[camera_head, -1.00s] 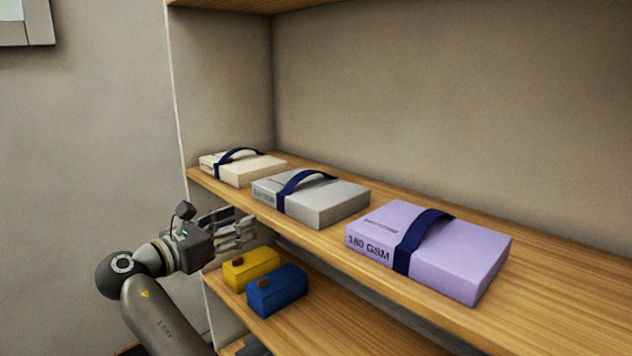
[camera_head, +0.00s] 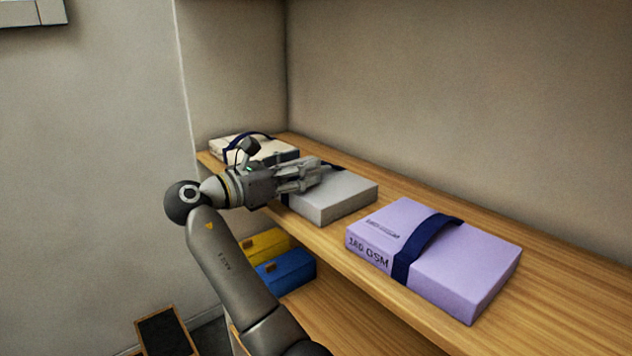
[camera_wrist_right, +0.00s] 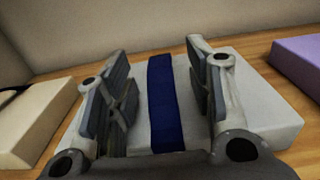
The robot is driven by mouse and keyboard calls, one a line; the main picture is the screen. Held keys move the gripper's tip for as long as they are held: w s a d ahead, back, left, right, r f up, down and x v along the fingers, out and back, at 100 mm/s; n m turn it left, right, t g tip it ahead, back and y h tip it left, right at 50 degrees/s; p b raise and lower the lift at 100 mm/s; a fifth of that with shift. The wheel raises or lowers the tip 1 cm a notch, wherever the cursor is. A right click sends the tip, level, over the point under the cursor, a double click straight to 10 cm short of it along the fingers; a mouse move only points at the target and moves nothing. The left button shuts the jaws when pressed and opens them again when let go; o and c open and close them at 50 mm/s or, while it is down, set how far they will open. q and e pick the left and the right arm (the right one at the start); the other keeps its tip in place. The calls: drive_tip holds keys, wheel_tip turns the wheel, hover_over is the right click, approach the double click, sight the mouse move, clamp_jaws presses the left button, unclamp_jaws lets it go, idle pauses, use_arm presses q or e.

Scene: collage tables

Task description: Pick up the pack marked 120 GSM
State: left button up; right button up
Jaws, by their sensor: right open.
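A grey pack (camera_head: 345,200) lies in the middle of a row of three on the shelf. My right gripper (camera_head: 318,172) is over its left part and hides its marking. In the right wrist view the open fingers (camera_wrist_right: 162,58) stand on either side of the dark blue strap (camera_wrist_right: 162,105) of the grey pack (camera_wrist_right: 262,108), with a gap to the strap on both sides. A lilac pack (camera_head: 470,262) on the right reads 180 GSM. A cream pack (camera_head: 280,149) is at the far left, partly behind my gripper; I cannot read its marking. My left gripper is not in view.
The wooden shelf (camera_head: 575,265) is bare to the right of the lilac pack and behind the row. A yellow box (camera_head: 265,243) and a blue box (camera_head: 290,270) sit on a lower shelf. A wall closes the left end.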

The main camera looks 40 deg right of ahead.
drive_tip(key=d, duration=0.1)
drive_tip(key=d+p, duration=0.2)
drive_tip(key=d, duration=0.1)
drive_tip(key=shift+w+f, duration=0.1)
drive_tip(key=shift+w, duration=0.15)
drive_tip(key=shift+d+f, duration=0.2)
drive_tip(key=shift+d, duration=0.15)
drive_tip(key=shift+a, duration=0.25)
drive_tip(key=c, duration=0.5)
clamp_jaws()
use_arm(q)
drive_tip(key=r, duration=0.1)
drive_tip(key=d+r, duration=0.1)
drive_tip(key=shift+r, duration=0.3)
use_arm(e)
drive_tip(key=shift+r, duration=0.25)
drive_tip(key=shift+w+d, duration=0.1)
